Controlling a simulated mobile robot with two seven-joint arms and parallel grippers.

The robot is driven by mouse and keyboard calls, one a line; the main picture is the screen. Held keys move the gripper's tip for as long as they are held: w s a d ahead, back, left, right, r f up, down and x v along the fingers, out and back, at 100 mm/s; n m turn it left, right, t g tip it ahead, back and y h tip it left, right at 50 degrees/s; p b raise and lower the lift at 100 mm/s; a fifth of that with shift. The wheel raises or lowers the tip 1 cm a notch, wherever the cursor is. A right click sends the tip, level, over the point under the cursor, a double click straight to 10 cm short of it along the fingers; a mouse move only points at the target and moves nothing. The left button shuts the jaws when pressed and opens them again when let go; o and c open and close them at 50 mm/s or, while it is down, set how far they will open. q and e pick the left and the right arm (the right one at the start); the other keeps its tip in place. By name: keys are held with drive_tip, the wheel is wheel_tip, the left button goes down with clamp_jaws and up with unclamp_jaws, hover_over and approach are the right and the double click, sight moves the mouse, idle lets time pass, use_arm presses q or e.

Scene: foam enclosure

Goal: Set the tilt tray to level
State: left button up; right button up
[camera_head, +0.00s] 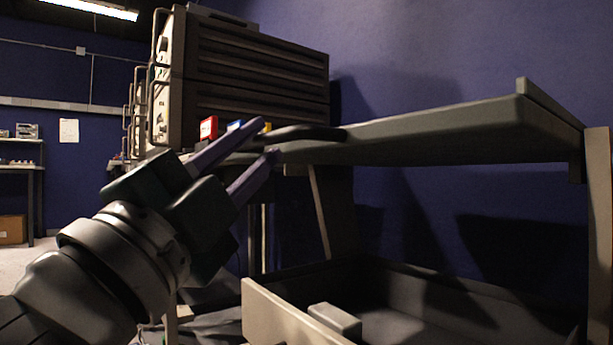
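The tilt tray appears to be the flat grey board (440,135) at the right, with a raised lip along its right end. I see it nearly edge-on, and its line climbs to the right in the picture. I cannot tell how much of that is real tilt. A dark, rounded handle-like part (305,133) is at its left end. My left gripper (269,138) comes in from the lower left, its two purple-grey fingers apart. The fingertips are close to the dark part in the picture; contact is not clear. My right gripper is not in view.
Below the board is an open bin (290,318) with a light block (335,320) inside. An upright (600,205) stands at the right edge. Behind the gripper are a large grey cabinet (250,65) with handles and small red, blue and yellow items (209,127).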

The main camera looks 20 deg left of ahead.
use_arm(q)
drive_tip(key=v, duration=0.9)
drive_tip(key=shift+b, duration=0.4)
drive_tip(key=shift+r, duration=0.1)
